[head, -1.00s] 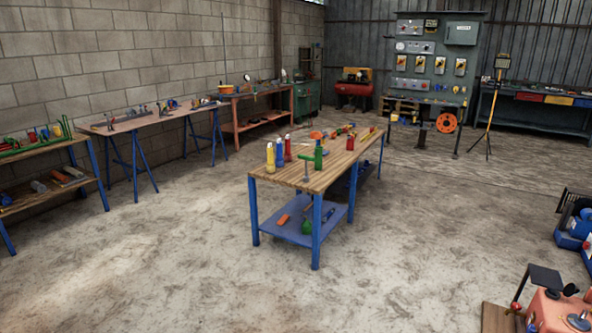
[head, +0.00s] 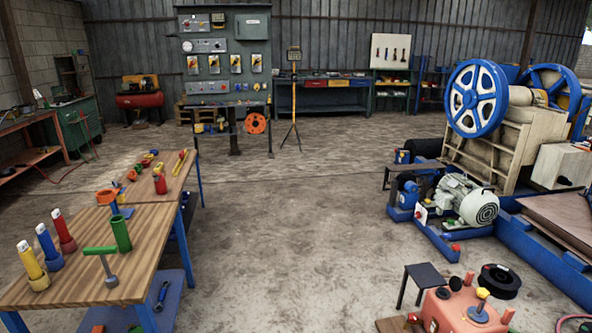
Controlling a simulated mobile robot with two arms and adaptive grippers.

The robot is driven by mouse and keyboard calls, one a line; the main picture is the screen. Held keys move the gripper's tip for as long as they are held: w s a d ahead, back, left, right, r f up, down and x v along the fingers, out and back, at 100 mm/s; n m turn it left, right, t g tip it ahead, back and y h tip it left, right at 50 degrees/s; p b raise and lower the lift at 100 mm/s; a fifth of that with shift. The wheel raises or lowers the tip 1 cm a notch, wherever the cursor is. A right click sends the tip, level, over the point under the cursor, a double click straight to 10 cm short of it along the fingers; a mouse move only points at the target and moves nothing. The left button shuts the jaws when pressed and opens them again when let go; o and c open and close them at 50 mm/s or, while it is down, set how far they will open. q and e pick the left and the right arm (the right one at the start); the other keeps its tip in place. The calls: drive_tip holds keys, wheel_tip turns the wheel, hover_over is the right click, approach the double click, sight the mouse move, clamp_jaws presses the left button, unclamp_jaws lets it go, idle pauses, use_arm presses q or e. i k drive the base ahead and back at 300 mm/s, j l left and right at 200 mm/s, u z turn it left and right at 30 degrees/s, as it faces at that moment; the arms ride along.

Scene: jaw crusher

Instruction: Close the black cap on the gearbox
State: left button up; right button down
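A salmon-red box-shaped housing (head: 447,314), which looks like the gearbox, stands at the bottom right, cut off by the lower picture edge. A small dark round piece (head: 455,284) on its top may be the black cap; I cannot tell whether it is open or closed. A yellow-topped fitting (head: 482,293) stands up from a grey round part on the same top. Neither of my grippers is in view.
A small black stool-like stand (head: 426,275) and a black ring (head: 499,281) are beside the housing. A jaw crusher with blue flywheels (head: 477,98) and a grey motor (head: 466,202) stand at the right. A wooden workbench (head: 150,250) is at the left. The middle floor is clear.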

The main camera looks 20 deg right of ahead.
sight(456, 282)
drive_tip(key=i+z, duration=0.2)
drive_tip(key=i, duration=0.45)
drive_tip(key=i+z, duration=0.25)
drive_tip(key=i, duration=0.35)
drive_tip(key=i+j+z, duration=0.2)
drive_tip(key=i, duration=0.45)
